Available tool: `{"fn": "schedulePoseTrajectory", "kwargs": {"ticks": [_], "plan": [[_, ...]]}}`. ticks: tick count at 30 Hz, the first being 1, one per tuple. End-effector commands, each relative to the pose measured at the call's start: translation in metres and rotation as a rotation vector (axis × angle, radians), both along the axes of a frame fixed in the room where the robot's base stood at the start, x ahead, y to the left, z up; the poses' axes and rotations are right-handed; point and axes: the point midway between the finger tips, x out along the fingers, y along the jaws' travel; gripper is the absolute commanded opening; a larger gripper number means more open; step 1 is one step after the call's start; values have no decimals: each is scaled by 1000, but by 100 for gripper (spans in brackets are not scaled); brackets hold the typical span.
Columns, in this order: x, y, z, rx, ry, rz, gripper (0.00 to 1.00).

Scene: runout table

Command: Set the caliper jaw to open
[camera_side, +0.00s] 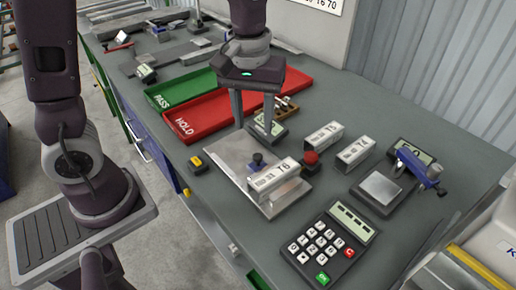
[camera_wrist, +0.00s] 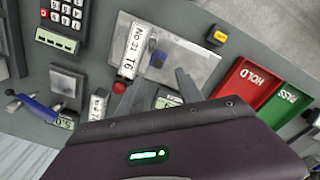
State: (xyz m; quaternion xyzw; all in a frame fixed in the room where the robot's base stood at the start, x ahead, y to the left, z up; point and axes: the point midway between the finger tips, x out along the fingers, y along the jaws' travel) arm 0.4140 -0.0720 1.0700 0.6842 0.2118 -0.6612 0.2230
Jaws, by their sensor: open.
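A blue tool with a dark knob (camera_side: 420,170) stands at the right of the table beside a small digital display (camera_side: 414,151). It may be the caliper; its jaw is too small to read. It also shows in the wrist view as a blue lever (camera_wrist: 36,107) at the far left. My gripper (camera_side: 254,118) is open and empty, its fingers pointing down above the back of a metal plate (camera_side: 226,150). In the wrist view its fingers (camera_wrist: 155,92) stand apart. A small display gauge (camera_side: 268,128) lies beneath and partly behind the fingers. My gripper is well away from the blue tool.
A white labelled block (camera_side: 272,176) sits on the metal plate near a red knob (camera_side: 311,158). Two more blocks (camera_side: 322,138) (camera_side: 356,151) stand between there and the blue tool. A keypad (camera_side: 329,243), a grey square pad (camera_side: 382,188), a green tray (camera_side: 184,89) and a red tray (camera_side: 205,117) lie around.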

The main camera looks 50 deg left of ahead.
Motion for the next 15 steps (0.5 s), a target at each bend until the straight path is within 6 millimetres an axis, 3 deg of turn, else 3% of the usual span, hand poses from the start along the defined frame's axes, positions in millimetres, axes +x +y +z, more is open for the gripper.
{"fn": "schedulePoseTrajectory", "kwargs": {"ticks": [4,15], "plan": [[9,-3,-23,5,39,50,43],[8,-3,-83,4,39,50,43]]}}
